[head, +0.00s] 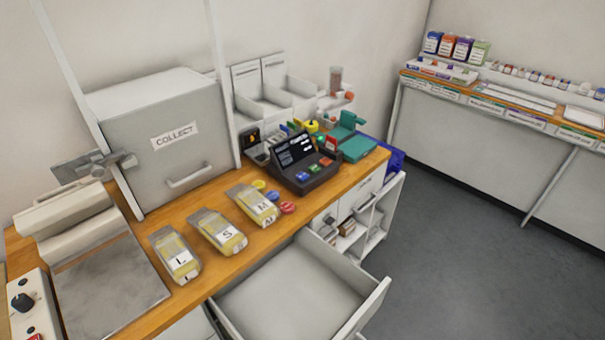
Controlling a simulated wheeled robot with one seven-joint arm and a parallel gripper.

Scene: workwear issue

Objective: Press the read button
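A dark reader-like device (305,163) with a tilted, lit screen (295,147) stands on the wooden counter, right of the COLLECT cabinet. Its sloped front has a blue button (302,176), a green button (315,168) and a red button (326,161). Their labels are too small to read, so I cannot tell which is the read button. My gripper is not in view.
Yellow packs marked L (175,256), S (218,232) and M (254,205) lie on the counter. Several coloured discs lie near the device's left front. An open drawer (372,312) juts out below. A teal scale-like item (357,149) stands right of the device.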

